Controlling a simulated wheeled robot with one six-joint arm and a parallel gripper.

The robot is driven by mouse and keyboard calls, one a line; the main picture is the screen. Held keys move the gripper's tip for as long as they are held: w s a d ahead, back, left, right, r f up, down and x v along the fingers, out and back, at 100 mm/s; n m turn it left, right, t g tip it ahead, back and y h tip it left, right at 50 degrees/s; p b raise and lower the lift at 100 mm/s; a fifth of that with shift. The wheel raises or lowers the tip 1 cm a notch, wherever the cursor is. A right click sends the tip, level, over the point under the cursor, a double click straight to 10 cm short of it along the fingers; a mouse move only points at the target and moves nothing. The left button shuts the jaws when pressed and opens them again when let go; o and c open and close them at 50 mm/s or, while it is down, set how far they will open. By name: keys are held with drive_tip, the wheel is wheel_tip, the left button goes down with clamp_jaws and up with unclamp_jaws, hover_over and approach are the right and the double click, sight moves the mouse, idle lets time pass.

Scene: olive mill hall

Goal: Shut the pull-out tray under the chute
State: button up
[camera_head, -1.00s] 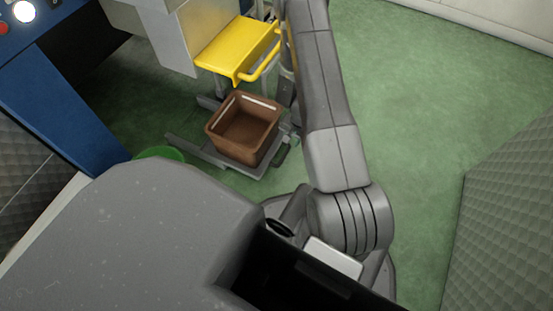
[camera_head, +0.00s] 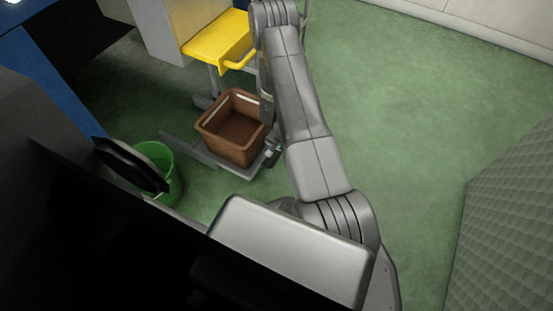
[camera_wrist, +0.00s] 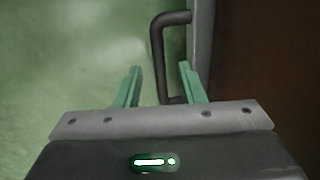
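The grey pull-out tray (camera_head: 187,149) sits low over the green floor, with a brown crate (camera_head: 240,154) on it. The crate looks empty. A yellow, chute-like part (camera_head: 215,40) stands above and behind it. In the wrist view, a dark bar handle (camera_wrist: 157,62) stands out from a grey edge beside a brown surface. My gripper (camera_wrist: 160,72) is open, its green fingers on either side of the handle in the picture. I cannot tell whether they touch it. In the head view my gripper (camera_head: 272,152) is small and partly hidden, close to the crate's right side.
A green bucket (camera_head: 168,180) stands on the floor left of the tray. A blue machine frame (camera_head: 60,75) is at upper left. A grey quilted panel (camera_head: 505,215) is at the right. The green floor (camera_head: 410,110) right of my arm is clear.

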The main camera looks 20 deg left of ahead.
drive_tip(key=shift+a+f+b, duration=0.15)
drive_tip(key=shift+f, duration=0.55)
drive_tip(key=shift+a+f+b, duration=0.1)
drive_tip(key=shift+f+b, duration=0.05)
drive_tip(key=shift+f, duration=0.5)
clamp_jaws()
